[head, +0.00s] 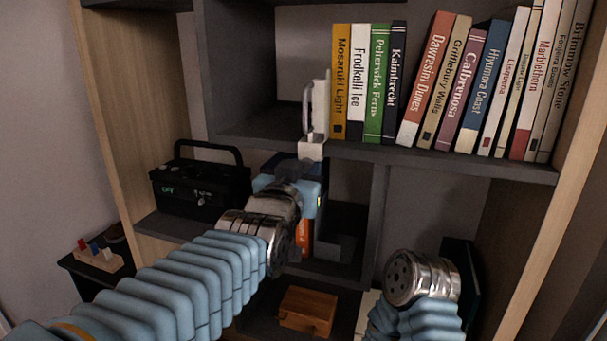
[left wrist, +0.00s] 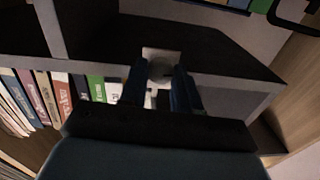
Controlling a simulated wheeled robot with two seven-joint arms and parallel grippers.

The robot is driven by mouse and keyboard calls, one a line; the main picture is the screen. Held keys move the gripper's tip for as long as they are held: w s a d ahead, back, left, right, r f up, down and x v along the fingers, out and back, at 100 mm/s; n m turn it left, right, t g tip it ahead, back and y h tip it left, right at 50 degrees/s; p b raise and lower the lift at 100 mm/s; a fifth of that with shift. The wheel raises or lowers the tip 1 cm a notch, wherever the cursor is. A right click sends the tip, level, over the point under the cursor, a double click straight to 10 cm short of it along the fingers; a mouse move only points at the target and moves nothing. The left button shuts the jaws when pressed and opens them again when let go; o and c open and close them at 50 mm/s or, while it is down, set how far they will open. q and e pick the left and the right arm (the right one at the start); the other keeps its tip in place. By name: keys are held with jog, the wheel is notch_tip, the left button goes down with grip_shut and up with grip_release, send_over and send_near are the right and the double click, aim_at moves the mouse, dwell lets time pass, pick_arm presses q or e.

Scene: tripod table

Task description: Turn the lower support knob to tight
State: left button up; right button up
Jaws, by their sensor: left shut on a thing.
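A white support (head: 311,148) is fixed at the front edge of the middle shelf, with an upright white part (head: 321,105) above it. In the left wrist view its pale square plate (left wrist: 150,53) shows, with a round grey knob (left wrist: 161,71) in front of it. My left gripper (head: 308,164) is at the support's lower part. In the left wrist view its two dark fingers (left wrist: 160,80) stand on either side of the knob, shut on it. The knob is hidden in the head view. Any tight or loose marking is too small to read. My right arm shows at the lower right without its gripper.
Several upright books (head: 374,85) stand to the right of the support on the shelf (head: 450,163). A black box with a handle (head: 200,190) is at the left below. A wooden box (head: 307,311) sits lower down. Shelf dividers and side panels enclose the space.

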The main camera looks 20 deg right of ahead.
pick_arm(q)
jog(key=m+b, duration=0.1)
jog(key=m, duration=0.2)
jog(key=m+b, duration=0.1)
jog(key=shift+f+m+b, duration=0.25)
jog(key=shift+m+b, duration=0.05)
jog(key=m+h+b, duration=0.1)
jog(key=m+b, duration=0.8)
jog(key=m, duration=0.2)
jog(key=shift+a, duration=0.1)
jog(key=m+b, duration=0.1)
jog(key=m, duration=0.1)
jog(key=shift+m, duration=0.3)
jog(key=shift+r+m+b, duration=0.1)
jog(key=shift+m+b, duration=0.2)
jog(key=shift+m, duration=0.6)
pick_arm(e)
notch_tip(320, 180, down, 13)
jog(key=d, duration=0.2)
jog(key=shift+w, duration=0.4)
jog(key=shift+f, duration=0.15)
pick_arm(q)
jog(key=o, duration=1.1)
jog(key=shift+c, duration=0.2)
